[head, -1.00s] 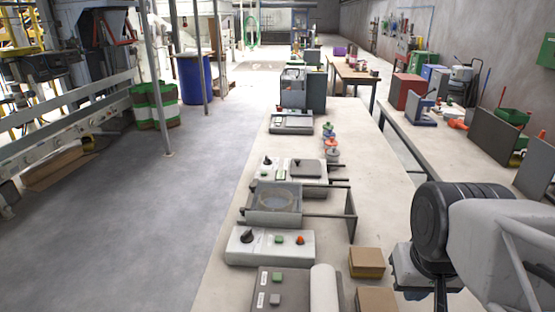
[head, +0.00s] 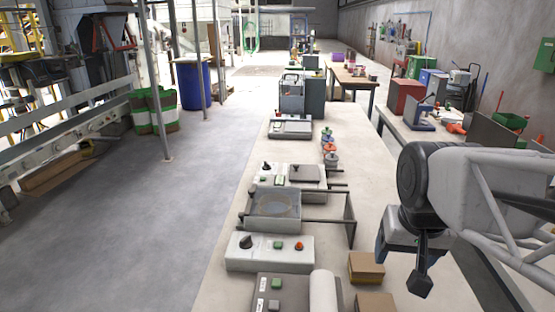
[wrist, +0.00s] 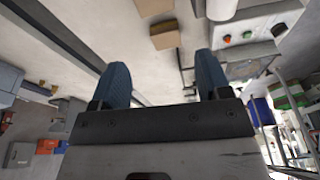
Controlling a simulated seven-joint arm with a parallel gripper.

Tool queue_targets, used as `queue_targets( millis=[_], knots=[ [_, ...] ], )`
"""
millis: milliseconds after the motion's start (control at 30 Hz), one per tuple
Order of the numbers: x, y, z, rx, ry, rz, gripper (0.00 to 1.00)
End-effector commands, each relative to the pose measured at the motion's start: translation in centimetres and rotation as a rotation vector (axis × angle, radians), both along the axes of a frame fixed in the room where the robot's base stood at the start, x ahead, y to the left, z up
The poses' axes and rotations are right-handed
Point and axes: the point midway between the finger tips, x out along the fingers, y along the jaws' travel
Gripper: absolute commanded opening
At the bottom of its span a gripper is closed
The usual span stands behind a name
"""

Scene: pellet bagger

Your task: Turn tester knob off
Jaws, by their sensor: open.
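A pale control box (head: 270,258) stands on the bench with a black knob (head: 247,242), a green button (head: 278,244) and a red-orange button (head: 299,246) on top. In the wrist view its knob (wrist: 279,31) shows at the upper right. A second pale box (head: 268,180) with a black knob (head: 266,167) stands farther back. I cannot tell which of them is the tester, and the knob settings are too small to read. My gripper (head: 420,285) is to the right of the near box, above the bench's right side, apart from both knobs. Its fingers (wrist: 162,70) are open and empty.
A clear-topped unit (head: 274,206) with rails reaching right stands behind the near box. A grey box with a white roll (head: 322,290) stands in front. Brown cartons (head: 366,267) lie between my gripper and the boxes. Open floor lies left of the bench.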

Motion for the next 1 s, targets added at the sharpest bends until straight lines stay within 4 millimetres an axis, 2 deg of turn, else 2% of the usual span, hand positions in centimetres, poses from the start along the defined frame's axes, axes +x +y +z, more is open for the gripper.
queue_targets(
  millis=[33, 500, 1000],
  knots=[
    [1.2, 0.2, 0.5, 0.004, 0.004, -0.010, 0.70],
    [11.8, 2.2, 4.6, 0.037, 0.033, -0.140, 0.70],
    [23.3, 5.3, 6.7, 0.065, 0.066, -0.276, 0.70]
  ],
)
